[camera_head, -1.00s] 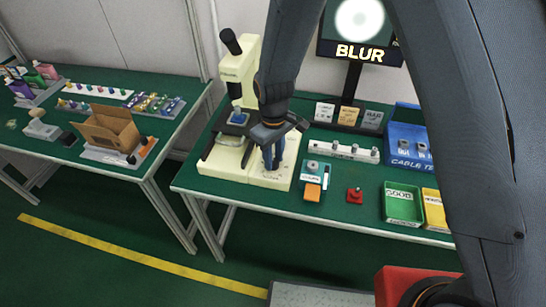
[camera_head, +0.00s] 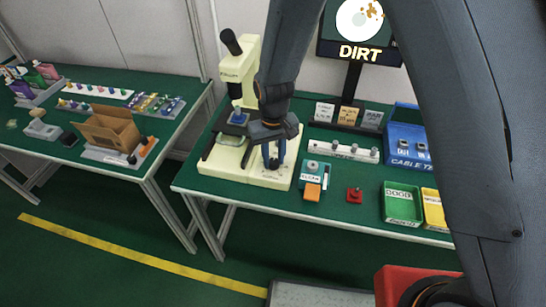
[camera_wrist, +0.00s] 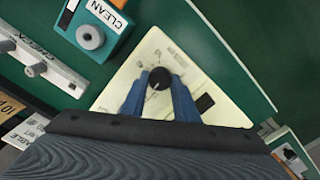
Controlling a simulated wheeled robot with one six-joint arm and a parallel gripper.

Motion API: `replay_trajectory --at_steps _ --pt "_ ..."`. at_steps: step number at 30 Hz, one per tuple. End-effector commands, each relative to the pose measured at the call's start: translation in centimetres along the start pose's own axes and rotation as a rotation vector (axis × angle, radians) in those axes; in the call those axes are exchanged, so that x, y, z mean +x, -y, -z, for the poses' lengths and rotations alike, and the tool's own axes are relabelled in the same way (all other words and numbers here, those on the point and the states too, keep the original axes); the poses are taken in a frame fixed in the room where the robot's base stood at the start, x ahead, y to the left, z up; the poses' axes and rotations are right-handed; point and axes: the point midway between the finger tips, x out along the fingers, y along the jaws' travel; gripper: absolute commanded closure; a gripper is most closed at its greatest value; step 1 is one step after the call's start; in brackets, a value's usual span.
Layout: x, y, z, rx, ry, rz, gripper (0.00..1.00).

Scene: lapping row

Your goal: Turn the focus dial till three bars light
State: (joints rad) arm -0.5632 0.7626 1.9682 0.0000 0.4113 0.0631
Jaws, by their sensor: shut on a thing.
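The focus dial is a black round knob on the cream base plate of the microscope (camera_head: 240,75), seen in the wrist view (camera_wrist: 159,78). My gripper (camera_head: 273,160) is over the front right of that base, and its two blue fingers (camera_wrist: 158,90) are shut on the dial's sides. The monitor (camera_head: 359,30) shows a white disc with brown specks and the word DIRT. A small dark rectangle (camera_wrist: 205,103) is on the plate beside the dial. I cannot make out any lit bars on it.
A teal CLEAN box (camera_head: 313,171) with an orange part stands right of the base. Further right are a red button (camera_head: 354,195), a green GOOD tray (camera_head: 402,203), a yellow tray (camera_head: 434,208) and a blue cable tester (camera_head: 407,145). A white rack (camera_head: 345,149) stands behind.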

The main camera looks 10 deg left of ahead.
Motion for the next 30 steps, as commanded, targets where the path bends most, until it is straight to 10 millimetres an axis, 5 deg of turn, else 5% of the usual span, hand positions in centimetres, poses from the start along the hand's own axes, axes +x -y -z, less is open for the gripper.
replay_trajectory --at_steps 2,3,6,17,30 --pt "-0.1 0.0 0.1 -0.001 -0.002 0.0 0.95" --pt "-0.1 0.0 0.1 -0.001 -0.002 0.0 0.68" --pt "-0.1 0.0 0.1 -0.001 -0.001 0.0 0.54" --pt "-0.4 0.0 0.1 -0.002 -0.001 0.0 0.54" --pt "-5.9 0.0 0.2 -0.002 -0.005 0.0 0.54"
